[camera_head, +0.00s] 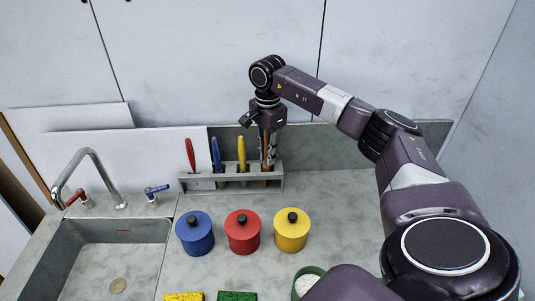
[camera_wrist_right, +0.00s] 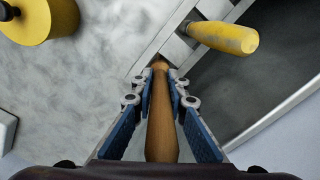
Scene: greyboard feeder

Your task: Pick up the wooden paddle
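The wooden paddle stands upright in the rightmost slot of the grey rack; its brown handle (camera_wrist_right: 161,115) shows in the right wrist view, and its lower end is hidden in the rack. My right gripper (camera_wrist_right: 161,82) comes down from above with its fingers on both sides of the handle. The tips lie very close to it; I cannot tell whether they press on it. In the head view the right gripper (camera_head: 268,150) covers most of the paddle. My left gripper is not in view.
Red (camera_head: 190,154), blue (camera_head: 216,154) and yellow (camera_head: 242,152) handles stand in the rack (camera_head: 230,185), left of the paddle. Blue (camera_head: 195,236), red (camera_head: 242,235) and yellow (camera_head: 291,232) lidded pots stand in front. A sink (camera_head: 115,260) lies left. The wall is close behind.

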